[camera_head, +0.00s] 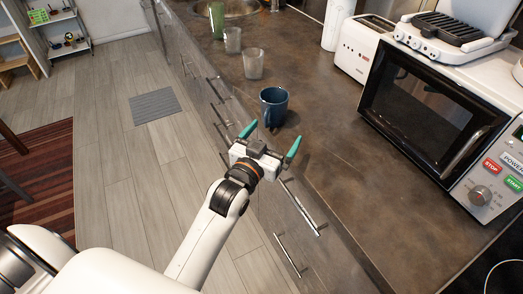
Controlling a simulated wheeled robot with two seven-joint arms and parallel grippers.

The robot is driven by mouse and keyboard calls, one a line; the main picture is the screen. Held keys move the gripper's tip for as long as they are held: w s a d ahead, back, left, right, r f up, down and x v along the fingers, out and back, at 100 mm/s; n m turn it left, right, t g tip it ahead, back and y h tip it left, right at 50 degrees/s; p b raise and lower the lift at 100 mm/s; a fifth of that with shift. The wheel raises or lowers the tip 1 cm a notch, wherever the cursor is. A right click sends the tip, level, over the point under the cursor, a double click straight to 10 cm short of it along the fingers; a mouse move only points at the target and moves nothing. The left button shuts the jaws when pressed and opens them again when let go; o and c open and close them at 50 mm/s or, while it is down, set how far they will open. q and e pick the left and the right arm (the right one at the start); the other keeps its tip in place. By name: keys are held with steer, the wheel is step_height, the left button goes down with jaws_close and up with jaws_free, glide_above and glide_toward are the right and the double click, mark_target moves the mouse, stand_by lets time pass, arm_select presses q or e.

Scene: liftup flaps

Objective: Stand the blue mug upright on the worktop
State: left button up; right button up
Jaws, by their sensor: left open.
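The blue mug (275,104) stands upright on the brown worktop (320,130), close to its front edge, with its opening facing up. Its handle is on the side toward my gripper. My left gripper (271,134) is open, with its two green-tipped fingers spread apart. It is just in front of the mug, near the worktop edge, and nothing shows between the fingers. From this view I cannot tell whether a finger touches the mug. My right gripper does not show.
Two clear glasses (253,63) (233,40) and a green glass (217,20) stand farther along the worktop. A microwave (430,105) and a white toaster (365,48) stand at the right. Drawer handles (303,208) stick out below the edge. The worktop right of the mug is clear.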

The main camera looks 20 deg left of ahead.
arm_select(q)
steer(key=s, duration=0.7)
steer(key=shift+a, duration=0.3)
steer(key=shift+s, duration=0.1)
